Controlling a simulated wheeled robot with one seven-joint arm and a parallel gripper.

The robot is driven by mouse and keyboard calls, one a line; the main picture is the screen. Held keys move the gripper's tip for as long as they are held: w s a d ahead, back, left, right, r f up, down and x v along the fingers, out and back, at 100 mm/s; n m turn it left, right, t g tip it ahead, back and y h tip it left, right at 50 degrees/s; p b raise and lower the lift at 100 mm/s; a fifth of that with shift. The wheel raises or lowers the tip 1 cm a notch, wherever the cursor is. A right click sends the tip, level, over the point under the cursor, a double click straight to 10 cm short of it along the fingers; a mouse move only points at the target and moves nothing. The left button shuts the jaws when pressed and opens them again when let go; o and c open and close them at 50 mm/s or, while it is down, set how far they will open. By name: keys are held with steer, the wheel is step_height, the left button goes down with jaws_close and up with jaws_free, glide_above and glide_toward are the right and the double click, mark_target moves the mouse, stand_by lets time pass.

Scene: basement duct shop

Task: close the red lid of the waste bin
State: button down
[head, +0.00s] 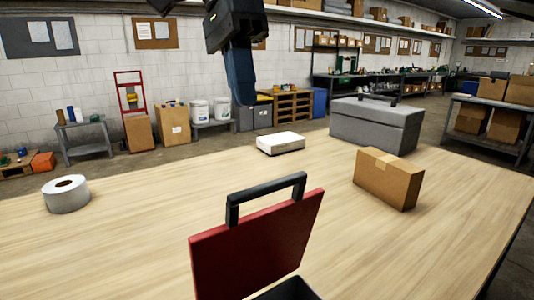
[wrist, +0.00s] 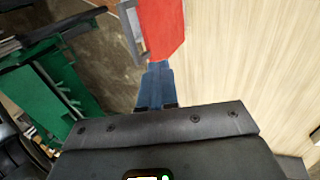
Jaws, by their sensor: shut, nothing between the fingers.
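The red lid (head: 257,248) of the waste bin stands raised, tilted up, at the bottom middle of the head view. A black bar handle (head: 267,192) sits on its upper edge. Only a dark strip of the bin (head: 287,290) shows; the rest is cut off by the frame. My gripper (head: 243,101) hangs from the top of the head view, its blue fingers together and empty, above the handle in the picture. In the wrist view the red lid (wrist: 165,27) and its grey-looking handle (wrist: 131,32) appear just beyond my fingertips (wrist: 158,66). I cannot tell how large the gap is.
The wooden table (head: 130,235) bears a tape roll (head: 66,203) at left, a white box (head: 281,148) at the back, a cardboard box (head: 388,183) and a grey toolbox (head: 376,129) at right. The table between the tape roll and the lid is clear.

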steer(key=s+d+f+p, duration=0.1)
steer(key=s+d+f, duration=0.2)
steer(key=s+f, duration=0.2)
step_height(320, 180, down, 3)
steer(key=shift+d+f, duration=0.1)
steer(key=shift+d, duration=0.1)
steer(key=shift+s+d, duration=0.1)
stand_by(0.4)
